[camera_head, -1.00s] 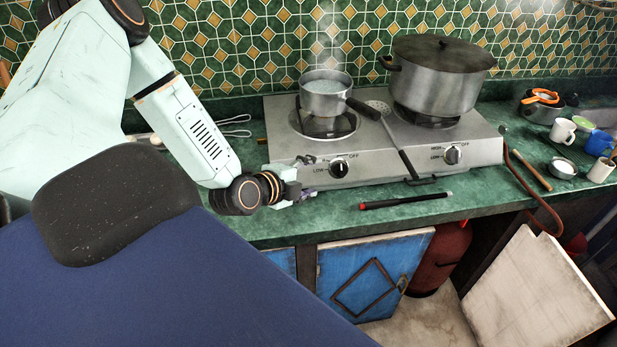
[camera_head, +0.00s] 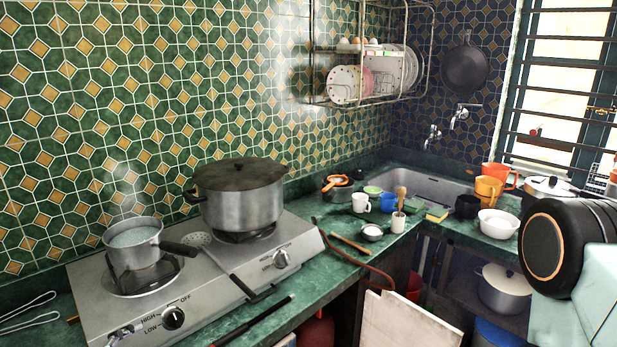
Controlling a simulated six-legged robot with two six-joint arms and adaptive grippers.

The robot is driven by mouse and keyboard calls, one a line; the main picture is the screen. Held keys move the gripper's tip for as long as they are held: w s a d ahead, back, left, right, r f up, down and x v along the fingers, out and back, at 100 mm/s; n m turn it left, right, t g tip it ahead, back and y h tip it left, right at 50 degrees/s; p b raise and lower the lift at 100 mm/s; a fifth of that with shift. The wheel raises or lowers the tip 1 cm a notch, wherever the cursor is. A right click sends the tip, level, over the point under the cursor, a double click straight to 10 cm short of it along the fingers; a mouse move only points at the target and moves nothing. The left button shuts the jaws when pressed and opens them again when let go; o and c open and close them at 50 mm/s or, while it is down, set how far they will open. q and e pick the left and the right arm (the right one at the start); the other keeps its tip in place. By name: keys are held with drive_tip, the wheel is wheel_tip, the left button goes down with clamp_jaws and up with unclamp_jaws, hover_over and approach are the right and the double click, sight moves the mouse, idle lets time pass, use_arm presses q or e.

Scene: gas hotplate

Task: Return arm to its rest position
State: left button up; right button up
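Part of an arm of mine (camera_head: 565,265) shows at the right edge, a black round joint and a pale mint link. Its gripper is out of the frame. My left gripper is not in view. A gas hotplate (camera_head: 215,277) stands on the green counter at the lower left. A small steaming saucepan (camera_head: 133,240) sits on its left burner, and a large lidded pot (camera_head: 240,196) on its right burner. The left knob (camera_head: 173,317) and right knob (camera_head: 281,258) show on its front. A small blurred shape beside the left knob cannot be told.
A dark rod (camera_head: 252,322) lies in front of the hotplate. Cups, bowls and a sink (camera_head: 420,187) fill the right counter. A dish rack (camera_head: 370,75) hangs above. A pale cabinet door (camera_head: 408,322) stands open below, near a red hose.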

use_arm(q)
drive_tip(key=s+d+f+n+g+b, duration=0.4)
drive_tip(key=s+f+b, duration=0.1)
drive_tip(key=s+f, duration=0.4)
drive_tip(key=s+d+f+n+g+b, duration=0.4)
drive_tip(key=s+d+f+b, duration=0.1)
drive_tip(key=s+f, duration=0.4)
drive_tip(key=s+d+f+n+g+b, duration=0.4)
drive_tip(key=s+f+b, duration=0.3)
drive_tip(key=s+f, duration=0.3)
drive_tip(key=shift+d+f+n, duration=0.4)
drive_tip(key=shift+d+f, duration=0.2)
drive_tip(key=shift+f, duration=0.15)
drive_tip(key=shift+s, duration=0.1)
